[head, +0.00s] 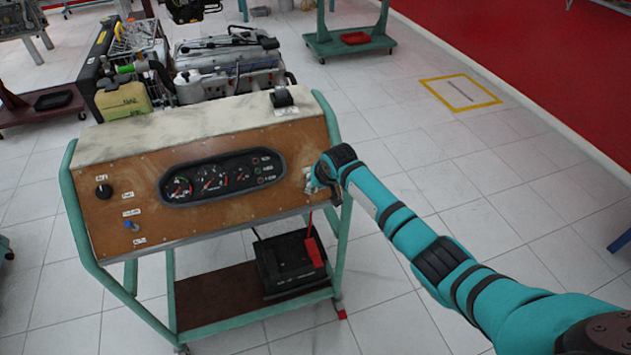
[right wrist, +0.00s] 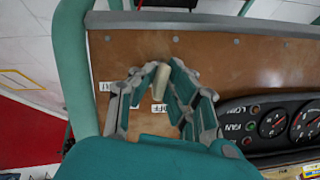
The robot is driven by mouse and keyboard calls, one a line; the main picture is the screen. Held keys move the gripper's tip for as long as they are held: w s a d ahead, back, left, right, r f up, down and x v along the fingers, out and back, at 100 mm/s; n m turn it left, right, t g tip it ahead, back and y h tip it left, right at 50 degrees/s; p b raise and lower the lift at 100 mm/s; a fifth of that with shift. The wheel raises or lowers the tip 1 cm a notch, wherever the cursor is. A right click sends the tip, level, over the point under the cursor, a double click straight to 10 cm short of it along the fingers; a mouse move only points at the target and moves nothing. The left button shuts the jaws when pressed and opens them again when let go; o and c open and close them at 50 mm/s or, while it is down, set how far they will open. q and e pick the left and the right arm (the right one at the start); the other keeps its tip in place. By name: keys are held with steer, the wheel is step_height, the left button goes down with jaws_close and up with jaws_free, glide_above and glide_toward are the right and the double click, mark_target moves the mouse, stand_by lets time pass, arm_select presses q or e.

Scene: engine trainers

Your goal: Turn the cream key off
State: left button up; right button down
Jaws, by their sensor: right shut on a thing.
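The cream key (right wrist: 147,83) shows in the right wrist view on the brown wooden panel (right wrist: 240,60), next to a label reading OFF (right wrist: 159,108). My right gripper (right wrist: 156,70) is shut on the key, with one finger on each side of it. In the head view my right gripper (head: 314,181) is at the right end of the brown panel (head: 235,215), and its wrist and fingers mostly hide the key there. My left gripper is not in view.
A black gauge cluster (head: 222,178) with several dials and small lamps sits left of the gripper. A black knob (head: 103,191) and a blue-tipped switch (head: 131,226) are at the panel's left. Green tube rails (head: 330,115) frame the stand. A battery (head: 290,262) rests below.

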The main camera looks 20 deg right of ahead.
steer(key=shift+n+h+p, duration=0.5)
steer(key=shift+n+p, duration=0.05)
steer(key=shift+n, duration=0.85)
steer(key=c, duration=1.4)
jaws_free()
steer(key=v, duration=1.2)
